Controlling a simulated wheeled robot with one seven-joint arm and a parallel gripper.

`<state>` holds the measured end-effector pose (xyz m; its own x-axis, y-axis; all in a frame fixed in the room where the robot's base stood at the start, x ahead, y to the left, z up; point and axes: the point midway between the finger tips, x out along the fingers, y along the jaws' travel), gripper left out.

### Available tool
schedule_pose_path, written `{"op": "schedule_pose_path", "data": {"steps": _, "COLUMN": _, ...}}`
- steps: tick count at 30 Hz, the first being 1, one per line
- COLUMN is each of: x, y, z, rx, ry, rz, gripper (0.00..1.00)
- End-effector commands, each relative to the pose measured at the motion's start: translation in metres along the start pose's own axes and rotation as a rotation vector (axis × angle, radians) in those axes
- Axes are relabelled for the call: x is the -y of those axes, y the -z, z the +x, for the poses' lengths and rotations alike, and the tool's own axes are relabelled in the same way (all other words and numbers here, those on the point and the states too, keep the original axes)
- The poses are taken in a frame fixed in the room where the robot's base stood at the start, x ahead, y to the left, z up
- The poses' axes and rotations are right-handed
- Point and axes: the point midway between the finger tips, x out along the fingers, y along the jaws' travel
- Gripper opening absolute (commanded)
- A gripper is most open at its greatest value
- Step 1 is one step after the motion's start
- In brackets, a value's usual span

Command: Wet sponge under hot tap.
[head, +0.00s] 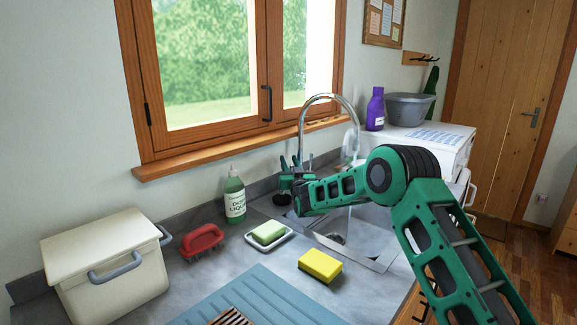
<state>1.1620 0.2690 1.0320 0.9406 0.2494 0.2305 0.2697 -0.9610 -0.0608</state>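A yellow sponge (320,265) with a darker underside lies on the grey counter, in front of the sink. The steel sink (376,240) is partly hidden behind my arm. A tall arched chrome tap (328,97) rises behind the sink. A thin pale vertical streak shows below the spout, partly behind my arm; I cannot tell for sure if it is running water. My gripper (287,182) is at the back left of the sink, near the tap's base, well apart from the sponge. Its fingers are small and dark, and their opening is unclear. The tap's handles are not clearly visible.
A green bar on a white dish (286,241), a green liquid bottle (234,195) and a red brush (202,241) stand left of the sink. A cream bin (105,265) is at far left. A blue drainer mat (262,298) lies in front. A grey basin (410,108) stands at right.

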Motion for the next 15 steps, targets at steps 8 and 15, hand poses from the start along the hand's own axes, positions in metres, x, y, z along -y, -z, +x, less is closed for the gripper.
{"op": "schedule_pose_path", "data": {"steps": 8, "x": 0.0, "y": 0.0, "z": -0.022, "rx": 0.001, "ry": 0.001, "rz": 0.0, "gripper": 0.29}}
{"op": "schedule_pose_path", "data": {"steps": 15, "x": -0.001, "y": -0.002, "z": -0.056, "rx": 0.003, "ry": 0.001, "rz": -0.001, "gripper": 0.29}}
